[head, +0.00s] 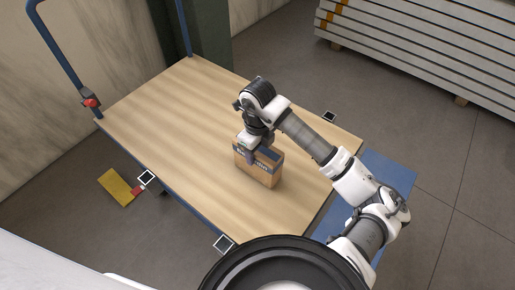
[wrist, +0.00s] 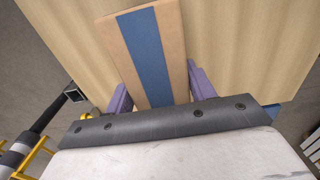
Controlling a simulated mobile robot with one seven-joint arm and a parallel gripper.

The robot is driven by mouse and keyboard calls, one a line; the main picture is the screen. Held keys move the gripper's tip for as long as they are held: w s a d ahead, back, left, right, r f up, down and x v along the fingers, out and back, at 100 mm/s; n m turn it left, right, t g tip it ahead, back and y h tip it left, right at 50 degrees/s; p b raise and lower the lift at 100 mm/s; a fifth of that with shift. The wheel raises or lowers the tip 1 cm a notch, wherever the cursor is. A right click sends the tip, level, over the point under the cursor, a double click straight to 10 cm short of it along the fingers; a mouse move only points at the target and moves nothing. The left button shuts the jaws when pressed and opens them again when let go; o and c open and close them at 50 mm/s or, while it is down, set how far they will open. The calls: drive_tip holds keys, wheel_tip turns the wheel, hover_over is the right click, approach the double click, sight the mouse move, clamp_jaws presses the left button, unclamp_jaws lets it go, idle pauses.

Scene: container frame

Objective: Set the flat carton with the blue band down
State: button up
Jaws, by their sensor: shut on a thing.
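The flat brown carton with the blue band (head: 259,167) is upright, on or just above the wooden table top (head: 190,120); I cannot tell whether its base touches. My gripper (head: 252,154) is over it from above, with its fingers on either side of the carton. In the wrist view the carton (wrist: 145,52) runs between the two purple fingers (wrist: 157,88), its blue band along the middle. The gripper is shut on it. The carton's lower end is hard to judge in the wrist view.
The table top is bare around the carton, with most free room to the left and back. A blue rail handle (head: 52,45) rises at the table's left end. A yellow object (head: 120,187) lies on the floor at left. Stacked grey panels (head: 430,55) stand at back right.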

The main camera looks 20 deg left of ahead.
drive_tip(key=shift+f+b, duration=0.15)
drive_tip(key=shift+b, duration=0.15)
drive_tip(key=o, duration=1.3)
drive_tip(key=shift+c, duration=0.2)
drive_tip(key=shift+r, duration=0.2)
